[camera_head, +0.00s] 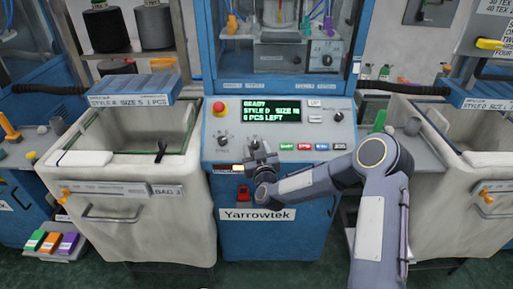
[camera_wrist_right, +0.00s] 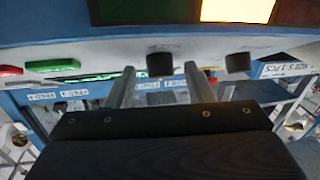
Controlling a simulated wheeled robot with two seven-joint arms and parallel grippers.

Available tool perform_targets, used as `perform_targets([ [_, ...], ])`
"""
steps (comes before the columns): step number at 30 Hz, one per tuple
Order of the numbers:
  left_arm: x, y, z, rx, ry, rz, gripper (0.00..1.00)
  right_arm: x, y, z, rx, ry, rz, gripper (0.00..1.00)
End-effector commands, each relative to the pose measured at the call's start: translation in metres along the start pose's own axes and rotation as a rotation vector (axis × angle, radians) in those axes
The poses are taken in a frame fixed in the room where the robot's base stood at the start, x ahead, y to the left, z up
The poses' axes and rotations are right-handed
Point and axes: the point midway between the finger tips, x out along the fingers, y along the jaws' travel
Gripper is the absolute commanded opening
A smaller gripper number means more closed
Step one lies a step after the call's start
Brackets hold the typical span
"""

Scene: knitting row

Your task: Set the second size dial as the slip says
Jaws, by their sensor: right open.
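The control panel (camera_head: 290,150) of the blue Yarrowtek machine stands in the middle. Two dark dials sit side by side on it: the first dial (camera_head: 224,140) and the second dial (camera_head: 254,144), partly hidden by my gripper. My right gripper (camera_head: 260,158) is open in front of the second dial. In the right wrist view the second dial (camera_wrist_right: 159,64) shows between my fingertips (camera_wrist_right: 160,72); I cannot tell whether they touch it. The first dial (camera_wrist_right: 237,62) is to its right. The dial's setting is too small to read.
The green display (camera_head: 268,109) reads READY, STYLE D, with the last size letter unclear. A red stop button (camera_head: 219,108), coloured buttons (camera_head: 306,147) and another knob (camera_head: 337,116) are on the panel. Pale bins (camera_head: 130,220) flank the machine.

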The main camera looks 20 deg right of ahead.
Motion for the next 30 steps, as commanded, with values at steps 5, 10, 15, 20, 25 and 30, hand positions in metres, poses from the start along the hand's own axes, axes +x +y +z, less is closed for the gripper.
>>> perform_targets([
  [5,0.000,0.000,0.000,0.000,0.000,0.000,0.00,0.002,0.000,0.000,0.000,0.000,-0.001,0.48],
  [10,0.000,0.000,0.000,0.000,0.000,0.000,0.00,0.002,0.000,0.000,0.000,0.000,-0.001,0.39],
  [15,0.000,0.000,0.000,0.000,0.000,0.000,0.00,0.002,0.000,0.000,0.000,0.000,-0.001,0.17],
  [20,0.000,0.000,0.000,0.000,0.000,0.000,0.00,0.002,0.000,0.000,0.001,0.000,0.000,0.03],
  [25,0.004,-0.002,0.002,0.000,0.000,0.000,0.00,0.002,-0.001,0.001,0.012,0.002,0.014,0.03],
  [30,0.014,-0.006,0.007,0.000,0.000,0.000,0.00,0.002,-0.004,0.003,0.052,0.006,0.063,0.03],
])
